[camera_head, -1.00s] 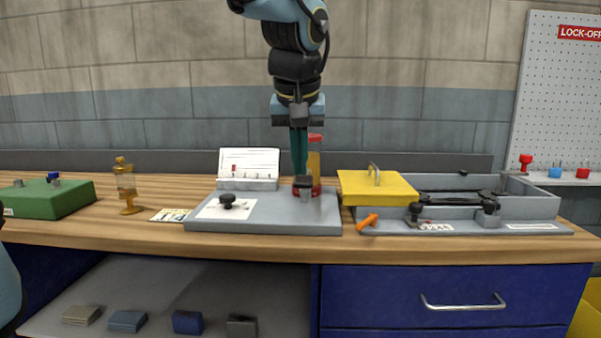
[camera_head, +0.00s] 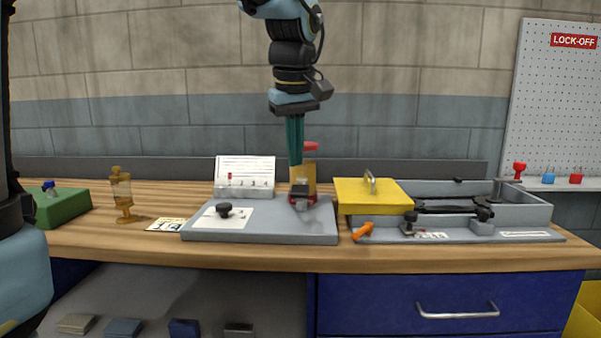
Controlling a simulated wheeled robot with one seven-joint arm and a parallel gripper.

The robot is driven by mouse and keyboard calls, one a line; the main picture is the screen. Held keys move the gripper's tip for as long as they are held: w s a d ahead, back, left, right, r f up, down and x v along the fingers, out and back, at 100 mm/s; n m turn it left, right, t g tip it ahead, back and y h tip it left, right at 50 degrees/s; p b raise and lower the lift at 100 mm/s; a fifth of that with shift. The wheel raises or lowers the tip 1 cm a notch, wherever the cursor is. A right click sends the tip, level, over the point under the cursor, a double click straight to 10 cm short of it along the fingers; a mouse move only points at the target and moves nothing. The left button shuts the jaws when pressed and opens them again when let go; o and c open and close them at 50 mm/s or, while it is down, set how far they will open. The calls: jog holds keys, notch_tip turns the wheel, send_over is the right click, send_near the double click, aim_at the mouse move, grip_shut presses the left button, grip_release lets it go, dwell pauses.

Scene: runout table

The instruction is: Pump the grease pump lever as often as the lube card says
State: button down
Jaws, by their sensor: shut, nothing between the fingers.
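The grease pump (camera_head: 304,173) has a yellow body and a red cap, and stands at the right back of a grey plate (camera_head: 270,234). A dark block (camera_head: 298,191) at its front, over a red foot, looks like the lever end; the rest of the lever is hard to make out. My gripper (camera_head: 295,163) points down with its teal fingers shut and empty. Its tips are above the dark block and in front of the pump body, apart from the block. A white lined card (camera_head: 245,168) stands behind the plate; its writing is too small to read.
A black knob (camera_head: 224,209) sits on the plate's left. A small printed card (camera_head: 167,224) and an amber oiler (camera_head: 122,195) are further left. A yellow lid (camera_head: 374,196), an orange handle (camera_head: 362,231) and a grey tray (camera_head: 530,208) are on the right.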

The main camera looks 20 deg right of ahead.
aim_at(301, 193)
jog(key=w+d+r+n+g+y+p, duration=0.1)
jog(key=w+d+r+n+g+p, duration=0.2)
jog(key=n, duration=0.9)
jog(key=shift+w+d+r, duration=0.2)
jog(key=shift+w+r, duration=0.8)
jog(key=shift+r, duration=0.9)
notch_tip(301, 193, down, 14)
jog(key=shift+f+p, duration=0.1)
jog(key=shift+p, duration=0.75)
